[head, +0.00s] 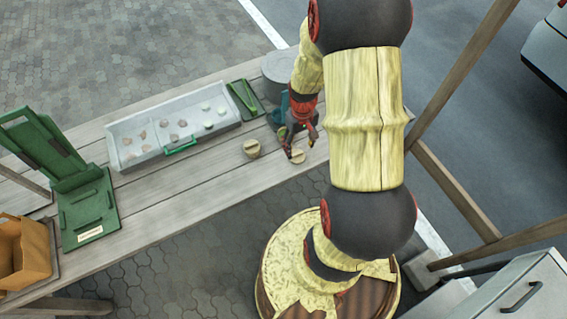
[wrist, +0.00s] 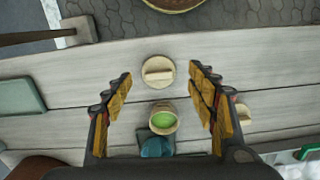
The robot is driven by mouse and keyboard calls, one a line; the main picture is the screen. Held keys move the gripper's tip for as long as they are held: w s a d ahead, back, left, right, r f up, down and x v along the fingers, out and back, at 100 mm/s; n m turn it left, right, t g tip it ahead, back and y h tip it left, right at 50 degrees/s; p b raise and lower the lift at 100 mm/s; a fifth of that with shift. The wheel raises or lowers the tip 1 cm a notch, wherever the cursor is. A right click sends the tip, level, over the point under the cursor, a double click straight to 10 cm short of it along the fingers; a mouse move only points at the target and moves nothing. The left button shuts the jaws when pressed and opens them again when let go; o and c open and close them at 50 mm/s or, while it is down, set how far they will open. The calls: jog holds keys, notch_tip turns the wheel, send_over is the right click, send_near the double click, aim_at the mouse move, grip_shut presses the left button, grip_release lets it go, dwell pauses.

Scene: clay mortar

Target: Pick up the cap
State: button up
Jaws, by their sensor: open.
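The cap (head: 297,157), a round pale wooden lid with a raised bar handle, lies on the wooden table near its front edge. In the wrist view the cap (wrist: 158,72) lies flat between and just beyond my fingertips, apart from both. My gripper (head: 299,142) points down over the table beside the cap; in the wrist view my gripper (wrist: 160,75) is open, its yellow-padded fingers wide apart with nothing held. A small pale pot (wrist: 163,120) with green contents stands between the fingers, closer to the palm.
A second pale round piece (head: 251,148) stands left of the cap. A grey tray (head: 137,120) with a green handle and several small pieces lies farther left. A green folding stand (head: 90,212) and an orange bin (head: 25,250) are at the far left.

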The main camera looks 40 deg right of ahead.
aim_at(297, 153)
jog(key=shift+w+d+r+t, duration=0.15)
jog(key=shift+w+t, duration=0.15)
jog(key=shift+w, duration=0.15)
jog(key=shift+w+d+n, duration=0.1)
jog(key=shift+d+n, duration=0.1)
jog(key=shift+n, duration=0.1)
jog(key=shift+d+f, duration=0.1)
jog(key=shift+f, duration=0.3)
jog(key=shift+f+b, duration=0.4)
jog(key=shift+f, duration=0.4)
jog(key=shift+w+f+b, duration=0.15)
jog(key=shift+f+b, duration=0.35)
jog(key=shift+f, duration=0.9)
jog(key=shift+w+f+b, duration=0.1)
jog(key=shift+f+b, duration=0.35)
jog(key=shift+f, duration=0.9)
jog(key=shift+c, duration=0.3)
jog(key=c, duration=0.4)
jog(key=shift+c, duration=0.4)
